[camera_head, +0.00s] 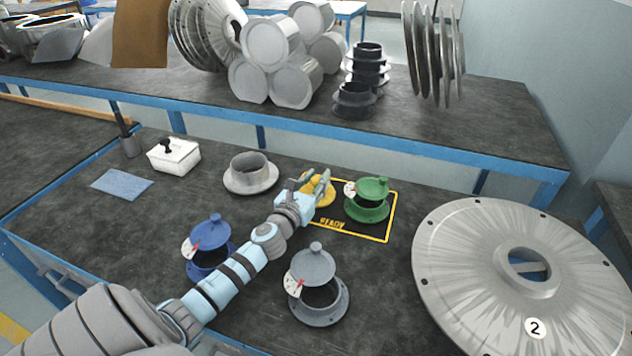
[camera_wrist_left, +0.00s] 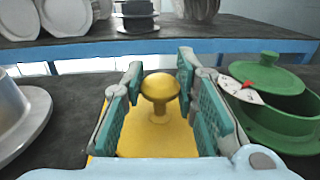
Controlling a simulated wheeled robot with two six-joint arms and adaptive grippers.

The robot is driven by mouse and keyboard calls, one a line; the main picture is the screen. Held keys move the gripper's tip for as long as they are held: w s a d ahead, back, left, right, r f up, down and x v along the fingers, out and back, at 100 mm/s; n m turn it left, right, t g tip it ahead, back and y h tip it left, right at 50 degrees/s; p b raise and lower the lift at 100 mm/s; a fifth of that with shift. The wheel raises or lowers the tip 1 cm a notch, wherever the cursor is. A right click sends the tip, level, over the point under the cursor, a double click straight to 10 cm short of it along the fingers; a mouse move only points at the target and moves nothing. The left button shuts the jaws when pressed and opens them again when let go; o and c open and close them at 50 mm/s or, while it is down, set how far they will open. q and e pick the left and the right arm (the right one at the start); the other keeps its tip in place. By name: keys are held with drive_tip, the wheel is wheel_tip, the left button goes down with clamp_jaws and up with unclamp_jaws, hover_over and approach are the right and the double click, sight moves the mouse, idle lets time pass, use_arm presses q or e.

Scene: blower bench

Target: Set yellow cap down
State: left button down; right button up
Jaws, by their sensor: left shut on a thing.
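The yellow cap (camera_head: 325,193) is at the left part of the black READY mat (camera_head: 365,230), partly hidden by my left gripper (camera_head: 318,179). In the left wrist view its round knob (camera_wrist_left: 160,88) stands upright between the teal finger pads of my left gripper (camera_wrist_left: 160,95), which is shut on the cap. The cap's wide yellow part spreads out below the knob. I cannot tell whether it touches the mat. A green flanged housing with its cap (camera_head: 372,190) stands just right, apart from the gripper; it also shows in the left wrist view (camera_wrist_left: 275,115).
An open grey flange (camera_head: 250,176) stands left of the mat. A blue capped housing (camera_head: 209,238) and a dark grey one (camera_head: 314,268) stand in front, close to my left arm. A large disc marked 2 (camera_head: 470,260) fills the right. A white box (camera_head: 174,157) and blue cloth (camera_head: 122,184) lie left.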

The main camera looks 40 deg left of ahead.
use_arm(q)
drive_tip(key=c, duration=1.3)
unclamp_jaws()
drive_tip(key=shift+r, duration=0.1)
drive_tip(key=v, duration=1.2)
drive_tip(key=shift+r, duration=0.1)
